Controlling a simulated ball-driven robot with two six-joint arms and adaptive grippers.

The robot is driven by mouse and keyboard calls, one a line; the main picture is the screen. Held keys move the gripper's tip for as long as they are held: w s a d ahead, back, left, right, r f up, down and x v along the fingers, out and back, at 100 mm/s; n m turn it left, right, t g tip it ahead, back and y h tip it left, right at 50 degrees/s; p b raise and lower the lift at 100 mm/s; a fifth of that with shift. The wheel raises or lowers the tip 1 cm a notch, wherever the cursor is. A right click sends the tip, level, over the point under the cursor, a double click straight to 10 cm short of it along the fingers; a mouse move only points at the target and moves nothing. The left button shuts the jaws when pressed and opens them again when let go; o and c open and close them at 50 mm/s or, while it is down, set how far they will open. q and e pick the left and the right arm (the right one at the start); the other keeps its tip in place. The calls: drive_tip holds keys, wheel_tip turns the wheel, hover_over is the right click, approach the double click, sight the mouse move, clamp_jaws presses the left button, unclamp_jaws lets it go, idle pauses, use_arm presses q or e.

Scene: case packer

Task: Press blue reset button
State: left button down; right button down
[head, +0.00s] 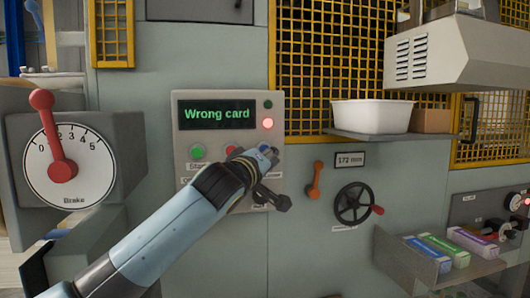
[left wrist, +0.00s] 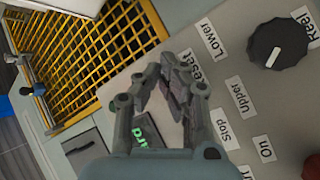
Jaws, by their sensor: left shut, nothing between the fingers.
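The control panel (head: 222,135) faces me, its screen (head: 217,114) reading "Wrong card" in green. My left gripper (head: 268,154) is in front of the panel's lower right part. In the left wrist view the gripper (left wrist: 176,78) is shut and empty, its fingertips close by the "Reset" label (left wrist: 203,66). I cannot make out the blue reset button for certain; the fingers cover the place beside that label. Whether the fingertips touch the panel cannot be told. My right gripper is out of view.
A red lamp (head: 267,124) glows beside the screen. A green button (head: 197,151) sits lower left on the panel. A black selector knob (left wrist: 278,46) is near the gripper. An orange lever (head: 315,180) and a black handwheel (head: 353,204) are to the right; a brake dial (head: 85,180) is left.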

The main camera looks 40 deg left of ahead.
use_arm(q)
drive_tip(key=shift+w+a, duration=0.25)
drive_tip(key=shift+a, duration=0.1)
idle(0.7)
idle(0.4)
drive_tip(key=shift+s+d, duration=0.55)
drive_tip(key=shift+d, duration=0.1)
drive_tip(key=s+d, duration=0.3)
drive_tip(key=d, duration=0.1)
drive_tip(key=shift+s, duration=0.15)
drive_tip(key=shift+a, duration=0.1)
idle(0.8)
